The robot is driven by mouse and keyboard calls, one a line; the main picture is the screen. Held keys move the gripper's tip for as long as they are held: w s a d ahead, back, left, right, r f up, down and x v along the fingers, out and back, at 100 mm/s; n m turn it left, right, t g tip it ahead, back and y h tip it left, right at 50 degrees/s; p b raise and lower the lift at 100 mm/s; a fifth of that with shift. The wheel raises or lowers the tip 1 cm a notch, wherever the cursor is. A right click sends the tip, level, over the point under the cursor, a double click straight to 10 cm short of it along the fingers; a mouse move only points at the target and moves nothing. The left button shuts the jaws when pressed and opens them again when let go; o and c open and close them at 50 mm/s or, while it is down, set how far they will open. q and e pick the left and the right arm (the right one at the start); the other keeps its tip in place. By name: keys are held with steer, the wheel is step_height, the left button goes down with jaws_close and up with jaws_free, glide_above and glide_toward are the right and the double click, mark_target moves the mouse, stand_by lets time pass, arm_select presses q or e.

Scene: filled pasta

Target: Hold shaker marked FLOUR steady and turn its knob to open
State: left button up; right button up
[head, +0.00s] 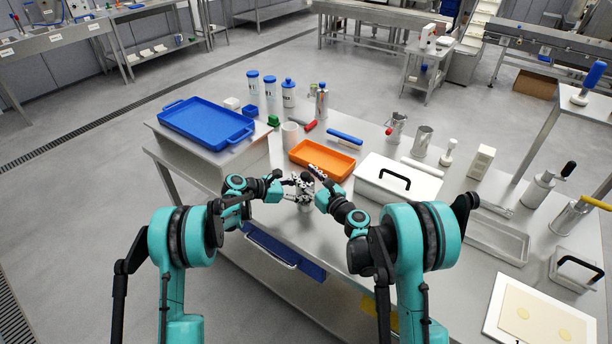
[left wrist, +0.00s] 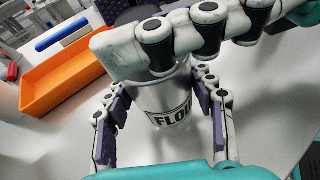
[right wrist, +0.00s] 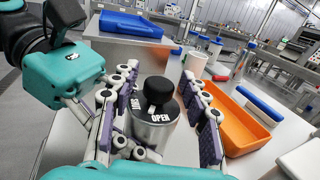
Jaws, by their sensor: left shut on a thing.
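The metal shaker marked FLOUR stands upright near the table's front edge, mostly hidden by my grippers in the head view. In the left wrist view, the shaker (left wrist: 168,110) shows part of its label, between the fingers of my left gripper (left wrist: 163,128), which is shut on its body.
An orange tray (head: 337,173) lies just behind the shaker. A blue tray (head: 244,136) is on a raised stand at left. A white box with a black handle (head: 375,193) stands close at right. Several jars and metal containers line the back.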

jaws_close()
steer(key=shift+n+g+y, duration=0.8)
steer(key=shift+y, duration=0.2)
steer(key=shift+o, duration=1.5)
jaws_free()
steer(key=v, duration=1.2)
